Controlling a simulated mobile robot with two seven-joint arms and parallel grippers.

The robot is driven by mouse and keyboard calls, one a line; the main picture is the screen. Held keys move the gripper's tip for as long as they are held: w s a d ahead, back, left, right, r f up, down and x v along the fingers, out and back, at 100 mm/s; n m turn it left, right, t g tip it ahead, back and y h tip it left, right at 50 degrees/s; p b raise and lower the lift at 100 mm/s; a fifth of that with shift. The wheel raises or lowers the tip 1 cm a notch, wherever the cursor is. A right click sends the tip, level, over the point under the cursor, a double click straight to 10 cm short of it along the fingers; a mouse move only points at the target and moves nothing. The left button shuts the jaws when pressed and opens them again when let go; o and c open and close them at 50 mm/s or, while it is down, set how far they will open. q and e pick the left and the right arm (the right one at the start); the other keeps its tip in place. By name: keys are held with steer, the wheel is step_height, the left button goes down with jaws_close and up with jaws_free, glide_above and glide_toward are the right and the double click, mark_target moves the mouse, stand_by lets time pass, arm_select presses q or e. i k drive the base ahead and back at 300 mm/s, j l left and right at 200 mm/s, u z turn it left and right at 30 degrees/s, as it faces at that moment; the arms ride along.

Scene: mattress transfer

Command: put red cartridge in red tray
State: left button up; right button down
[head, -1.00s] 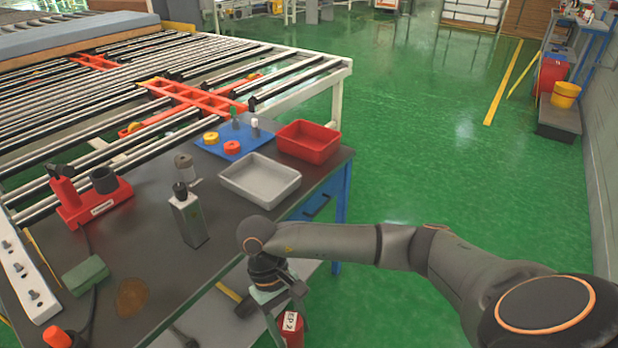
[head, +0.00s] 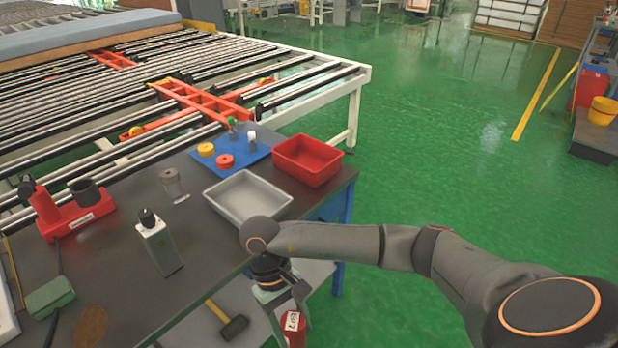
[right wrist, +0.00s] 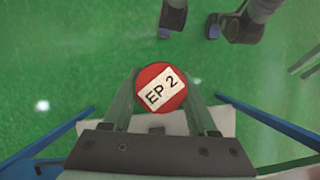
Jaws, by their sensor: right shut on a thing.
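The red cartridge (head: 293,328) hangs below my right gripper (head: 282,298), in front of the table's right edge and over the green floor. In the right wrist view the cartridge (right wrist: 161,88) shows its round red end with a white "EP 2" label, between the two fingers of my right gripper (right wrist: 163,105), which is shut on it. The red tray (head: 308,161) stands on the table's back right corner and looks empty. It is behind and above my right gripper in the head view. My left gripper is not in view.
A grey tray (head: 247,197) stands between my right arm and the red tray. A blue mat (head: 232,160) holds yellow and red rings. A grey bottle-like device (head: 160,245), a red holder (head: 72,219) and a green block (head: 50,297) stand at left. A hammer (head: 235,328) lies on the lower shelf.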

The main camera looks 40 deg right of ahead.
mark_target(307, 159)
steer(key=l+u, duration=0.3)
steer(key=l, duration=2.1)
